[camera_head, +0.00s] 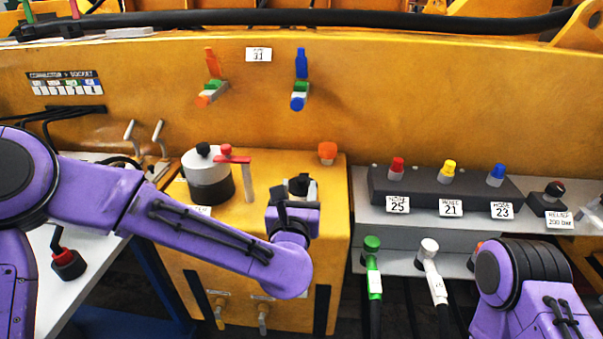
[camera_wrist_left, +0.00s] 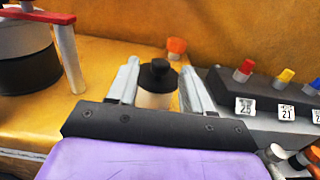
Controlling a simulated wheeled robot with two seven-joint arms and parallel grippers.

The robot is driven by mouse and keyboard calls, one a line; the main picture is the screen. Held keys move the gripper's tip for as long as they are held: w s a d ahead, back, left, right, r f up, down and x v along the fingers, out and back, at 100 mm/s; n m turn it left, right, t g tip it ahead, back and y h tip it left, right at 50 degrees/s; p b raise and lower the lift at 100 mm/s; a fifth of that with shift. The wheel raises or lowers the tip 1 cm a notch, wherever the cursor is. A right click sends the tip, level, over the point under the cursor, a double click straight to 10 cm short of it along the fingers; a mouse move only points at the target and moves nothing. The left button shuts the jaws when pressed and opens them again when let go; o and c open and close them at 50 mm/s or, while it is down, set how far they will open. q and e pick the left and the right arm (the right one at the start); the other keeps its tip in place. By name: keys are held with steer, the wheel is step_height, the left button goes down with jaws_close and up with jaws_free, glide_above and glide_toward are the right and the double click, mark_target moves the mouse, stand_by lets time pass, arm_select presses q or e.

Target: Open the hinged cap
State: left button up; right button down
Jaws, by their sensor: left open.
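A small black cap (camera_wrist_left: 157,74) with a round knob sits on a pale neck (camera_wrist_left: 154,99) on the yellow housing; it appears closed. In the head view the cap (camera_head: 299,183) is partly hidden by my left gripper (camera_head: 298,190). In the left wrist view my left gripper (camera_wrist_left: 160,82) is open, with one finger on each side of the cap and neck. Gaps show beside the cap; I cannot tell whether the fingers touch the neck. My right arm shows at the lower right, but its gripper is out of view.
A white-and-black cylinder (camera_head: 208,180) with a red-topped post (camera_head: 248,182) stands left of the cap. An orange knob (camera_head: 327,151) is behind it. A dark block (camera_head: 430,192) with red, yellow and blue connectors lies to the right. Green (camera_head: 373,268) and white (camera_head: 432,262) hose ends are below.

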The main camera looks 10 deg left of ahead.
mark_target(301, 178)
arm_select(q)
steer(key=w+p, duration=0.1)
steer(key=w, duration=0.3)
steer(key=shift+d+r, duration=0.1)
steer(key=shift+w, duration=0.35)
jaws_close()
steer(key=shift+r+g+p, duration=0.25)
steer(key=shift+g+p, duration=0.05)
steer(key=shift+p, duration=0.35)
steer(key=w+r+g+p, duration=0.1)
steer(key=g+p, duration=0.1)
steer(key=p, duration=0.3)
steer(key=w+r+g+p, duration=0.1)
steer(key=g+p, duration=0.2)
steer(key=p, duration=0.2)
steer(key=shift+w+r, duration=0.1)
steer(key=shift+r, duration=0.1)
steer(key=shift+w+f+g+p, duration=0.1)
steer(key=shift+w+g+p, duration=0.25)
steer(key=shift+g+p, duration=0.6)
